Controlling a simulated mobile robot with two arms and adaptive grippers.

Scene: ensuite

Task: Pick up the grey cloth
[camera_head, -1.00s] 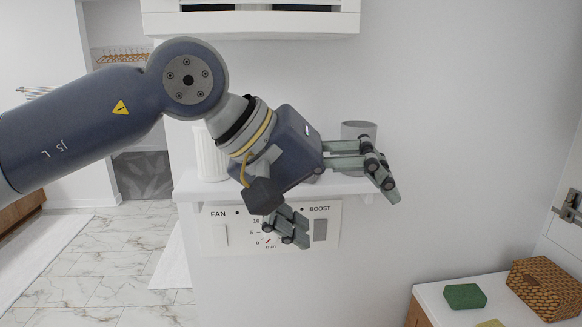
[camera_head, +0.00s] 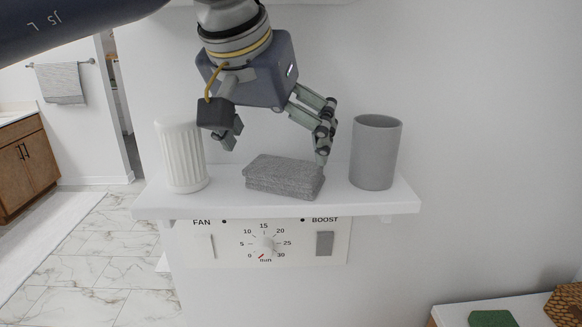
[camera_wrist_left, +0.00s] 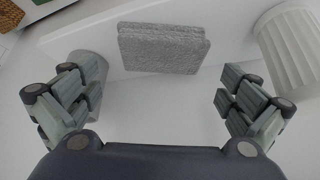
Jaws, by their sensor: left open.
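The grey cloth (camera_head: 284,177) is a folded, textured stack lying on a white wall shelf (camera_head: 290,203), between a white ribbed cup and a grey cup. My left gripper (camera_head: 277,150) is open and empty just above and behind the cloth. Its right finger reaches down close to the cloth's back right corner; I cannot tell whether they touch. In the left wrist view the cloth (camera_wrist_left: 163,48) lies ahead of the two spread fingers (camera_wrist_left: 160,95), with nothing between them. My right gripper is not in view.
The white ribbed cup (camera_head: 182,155) stands left of the cloth and the grey cup (camera_head: 376,152) right of it, both near the gripper. A control panel (camera_head: 270,242) is below the shelf. A green sponge (camera_head: 492,318) is at lower right.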

